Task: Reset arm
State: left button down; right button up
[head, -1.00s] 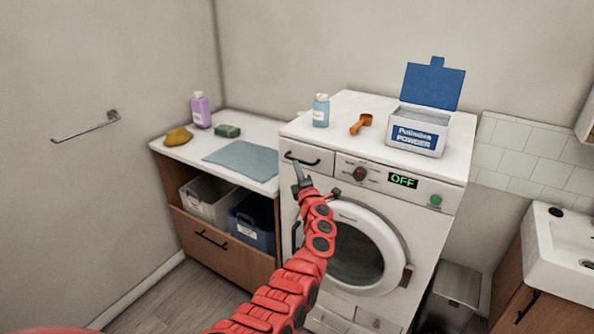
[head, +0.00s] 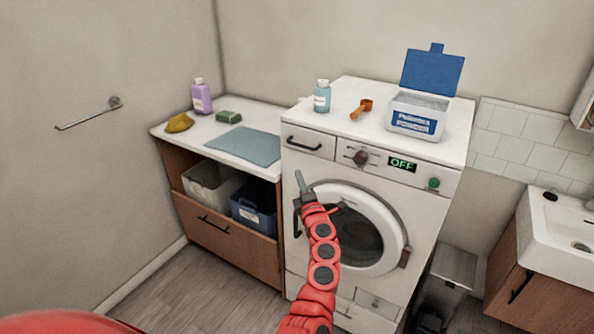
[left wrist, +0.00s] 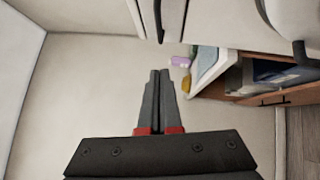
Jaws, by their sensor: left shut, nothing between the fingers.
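My left arm (head: 322,250) is red and reaches up from the bottom of the head view. Its gripper (head: 300,182) is in front of the washing machine (head: 410,240), below the detergent drawer, left of the round door. In the left wrist view the two grey fingers (left wrist: 159,75) lie together, shut with nothing between them. The detergent drawer (head: 307,142) looks closed, and the display (head: 402,164) reads OFF. The round door (head: 372,232) looks closed. My right gripper is not in view.
On the washer stand a blue bottle (head: 322,97), an orange scoop (head: 361,108) and an open powder box (head: 417,118). The counter at left holds a purple bottle (head: 202,98), a yellow cloth (head: 179,123), a green sponge (head: 228,116) and a blue cloth (head: 244,146). A sink (head: 565,245) is at right.

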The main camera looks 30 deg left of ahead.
pick_arm(q)
jog(key=shift+s+d+f, duration=0.3)
jog(key=shift+s+d, duration=0.2)
jog(key=shift+d, duration=0.05)
